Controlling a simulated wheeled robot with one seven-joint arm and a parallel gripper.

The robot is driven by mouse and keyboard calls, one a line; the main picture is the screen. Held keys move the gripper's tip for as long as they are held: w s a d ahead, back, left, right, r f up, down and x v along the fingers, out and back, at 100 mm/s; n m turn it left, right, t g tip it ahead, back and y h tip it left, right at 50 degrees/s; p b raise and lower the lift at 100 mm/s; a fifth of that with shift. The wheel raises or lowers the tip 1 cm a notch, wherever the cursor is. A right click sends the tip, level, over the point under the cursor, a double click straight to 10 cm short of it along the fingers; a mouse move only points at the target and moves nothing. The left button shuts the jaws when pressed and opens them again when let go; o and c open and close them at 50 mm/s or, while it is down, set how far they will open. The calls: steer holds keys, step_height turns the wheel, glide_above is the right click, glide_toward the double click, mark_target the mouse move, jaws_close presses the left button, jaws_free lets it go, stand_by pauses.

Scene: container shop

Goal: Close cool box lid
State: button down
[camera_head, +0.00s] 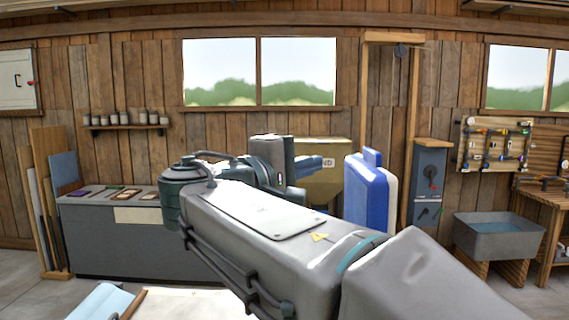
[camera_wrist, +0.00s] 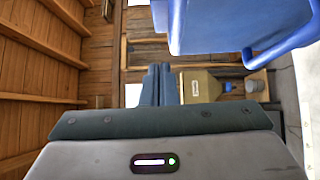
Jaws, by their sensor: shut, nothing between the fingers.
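The cool box lid (camera_head: 366,195) is a thick blue panel with a pale inner side, standing upright right of centre in the head view. A blue panel, which looks like the same lid (camera_wrist: 235,25), fills the upper right of the wrist view. The cool box body is hidden behind my arm in the head view. My gripper (camera_head: 310,163) is left of the lid and points towards it, apart from it as far as I can see. Its fingers (camera_wrist: 163,84) are together and empty in the wrist view.
A tan bin with a partly hidden label (camera_head: 325,190) stands behind my gripper; it also shows in the wrist view (camera_wrist: 202,88). A grey counter (camera_head: 120,240) is at left. A wooden post (camera_head: 410,130), a grey cabinet (camera_head: 430,175) and a water basin (camera_head: 495,235) are at right.

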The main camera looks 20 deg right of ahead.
steer(key=p, duration=0.2)
glide_toward(367, 154)
steer(key=w+d, duration=0.1)
steer(key=w, duration=0.3)
steer(key=d, duration=0.1)
steer(key=s+d+p, duration=0.1)
steer(key=d, duration=0.1)
steer(key=shift+s+d+r, duration=0.1)
steer(key=shift+d+r, duration=0.1)
steer(key=shift+r, duration=0.05)
steer(key=shift+d+f, duration=0.1)
steer(key=shift+d, duration=0.2)
steer(key=shift+d, duration=0.1)
